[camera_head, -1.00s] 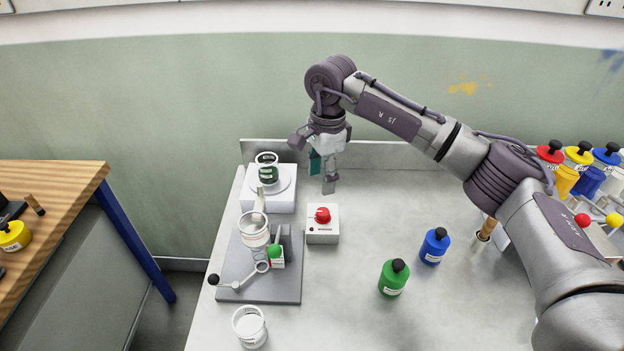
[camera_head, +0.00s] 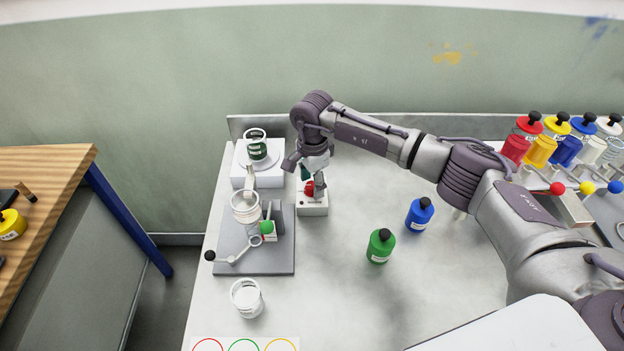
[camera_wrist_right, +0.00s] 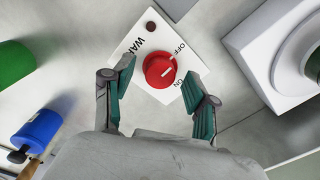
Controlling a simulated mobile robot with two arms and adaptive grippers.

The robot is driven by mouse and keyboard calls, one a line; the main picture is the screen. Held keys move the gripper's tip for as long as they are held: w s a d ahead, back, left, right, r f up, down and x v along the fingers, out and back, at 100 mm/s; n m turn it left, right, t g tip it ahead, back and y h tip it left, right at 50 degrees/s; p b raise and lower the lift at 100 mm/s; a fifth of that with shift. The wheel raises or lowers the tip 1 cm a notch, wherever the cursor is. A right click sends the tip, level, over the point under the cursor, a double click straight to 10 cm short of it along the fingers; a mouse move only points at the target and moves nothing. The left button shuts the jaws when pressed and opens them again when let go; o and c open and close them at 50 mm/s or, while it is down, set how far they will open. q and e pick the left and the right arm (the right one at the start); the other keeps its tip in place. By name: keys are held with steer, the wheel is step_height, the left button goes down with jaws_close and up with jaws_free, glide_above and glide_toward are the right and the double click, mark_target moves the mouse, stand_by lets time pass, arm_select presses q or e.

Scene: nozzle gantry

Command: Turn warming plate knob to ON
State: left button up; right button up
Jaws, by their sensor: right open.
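The red knob (camera_head: 309,187) sits on a small white box (camera_head: 314,208) on the bench. In the right wrist view the knob (camera_wrist_right: 158,71) is round, with a short white mark on its right part. My right gripper (camera_head: 313,181) is over the box, pointing down. Its teal fingers are open, one on each side of the knob in the right wrist view (camera_wrist_right: 158,68); contact cannot be told. My left gripper is out of view.
Green (camera_head: 380,247) and blue (camera_head: 420,215) bottles stand to the right. Bench between is clear.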

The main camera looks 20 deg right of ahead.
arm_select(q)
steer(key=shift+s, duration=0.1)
arm_select(e)
steer(key=shift+f, duration=0.25)
jaws_close()
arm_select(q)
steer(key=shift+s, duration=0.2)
